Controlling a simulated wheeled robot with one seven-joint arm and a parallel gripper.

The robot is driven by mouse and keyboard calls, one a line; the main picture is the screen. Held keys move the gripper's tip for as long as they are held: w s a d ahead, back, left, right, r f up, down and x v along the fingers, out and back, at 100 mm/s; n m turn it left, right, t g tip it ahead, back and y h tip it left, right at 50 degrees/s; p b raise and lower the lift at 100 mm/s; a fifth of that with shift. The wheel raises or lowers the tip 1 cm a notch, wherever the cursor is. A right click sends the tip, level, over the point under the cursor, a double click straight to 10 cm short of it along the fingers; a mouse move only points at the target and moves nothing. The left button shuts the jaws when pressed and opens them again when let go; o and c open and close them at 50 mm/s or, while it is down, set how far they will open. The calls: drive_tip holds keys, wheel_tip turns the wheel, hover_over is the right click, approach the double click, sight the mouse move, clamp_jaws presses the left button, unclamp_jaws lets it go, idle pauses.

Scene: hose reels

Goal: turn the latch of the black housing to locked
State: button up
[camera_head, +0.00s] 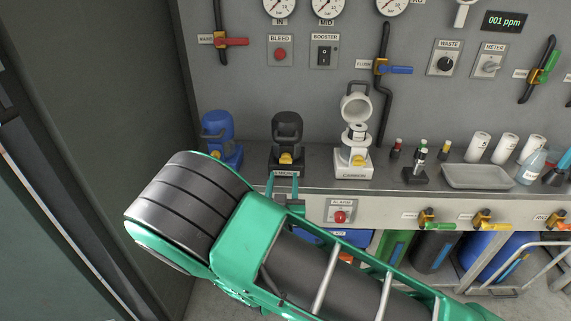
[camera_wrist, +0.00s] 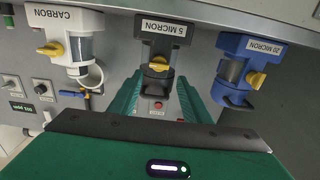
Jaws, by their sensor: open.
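The black housing (camera_head: 287,130) stands on the counter between a blue and a white one. In the wrist view, which is upside down, the black housing (camera_wrist: 160,36) is labelled 5 MICRON and sits between my fingertips' directions. Its yellow latch (camera_wrist: 157,66) is on the front and appears to lie crosswise; it also shows in the head view (camera_head: 286,158). My gripper (camera_head: 282,186) is open and empty in front of the black housing, its green fingers apart on either side of the latch in the wrist view (camera_wrist: 160,95). I cannot see any contact with the latch.
The blue housing (camera_head: 218,130) and the white housing (camera_head: 354,165), whose cap is tipped up, stand close on either side. A grey tray (camera_head: 477,177), bottles and white cylinders are to the right. The panel wall with switches and gauges rises behind.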

sight(285, 162)
drive_tip(key=w, duration=0.9)
drive_tip(key=shift+d, duration=0.2)
drive_tip(key=c, duration=0.8)
drive_tip(key=shift+c, duration=0.2)
